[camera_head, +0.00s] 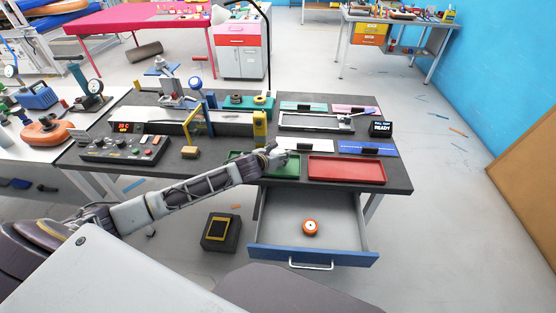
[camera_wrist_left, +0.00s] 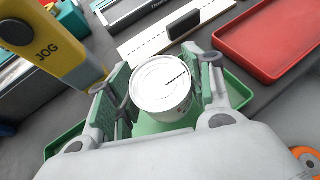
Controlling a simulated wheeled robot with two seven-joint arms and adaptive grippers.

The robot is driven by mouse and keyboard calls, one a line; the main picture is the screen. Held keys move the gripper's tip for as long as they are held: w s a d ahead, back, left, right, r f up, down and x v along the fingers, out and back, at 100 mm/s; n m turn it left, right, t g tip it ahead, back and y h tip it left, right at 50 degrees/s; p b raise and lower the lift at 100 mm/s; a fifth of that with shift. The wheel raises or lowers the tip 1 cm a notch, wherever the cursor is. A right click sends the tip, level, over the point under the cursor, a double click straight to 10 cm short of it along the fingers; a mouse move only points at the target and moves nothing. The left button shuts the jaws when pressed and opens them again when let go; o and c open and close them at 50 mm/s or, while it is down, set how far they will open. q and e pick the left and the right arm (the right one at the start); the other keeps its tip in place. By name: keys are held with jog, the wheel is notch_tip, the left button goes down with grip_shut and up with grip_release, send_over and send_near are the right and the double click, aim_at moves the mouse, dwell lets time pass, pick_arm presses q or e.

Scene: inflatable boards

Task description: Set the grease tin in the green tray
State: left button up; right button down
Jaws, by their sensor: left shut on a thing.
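My left gripper (camera_head: 277,155) reaches over the back of the green tray (camera_head: 288,169) on the dark workbench. In the left wrist view its green-padded fingers (camera_wrist_left: 163,92) are shut on the grease tin (camera_wrist_left: 160,84), a white round tin with a pale lid. The green tray (camera_wrist_left: 238,88) shows beneath and on both sides of the tin. I cannot tell whether the tin touches the tray floor. My right gripper is not in view.
A red tray (camera_head: 345,169) lies right of the green tray. A yellow JOG post (camera_head: 260,128) stands close behind left of the gripper. Below, a blue-fronted drawer (camera_head: 312,256) is open with an orange roll (camera_head: 310,227) inside. A control box (camera_head: 125,147) sits left.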

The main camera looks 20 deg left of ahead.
pick_arm(q)
jog(key=shift+f, duration=1.4)
jog(key=o, duration=1.1)
jog(key=shift+f, duration=0.1)
jog(key=shift+c, duration=0.2)
jog(key=shift+s, duration=0.1)
jog(key=v, duration=1.2)
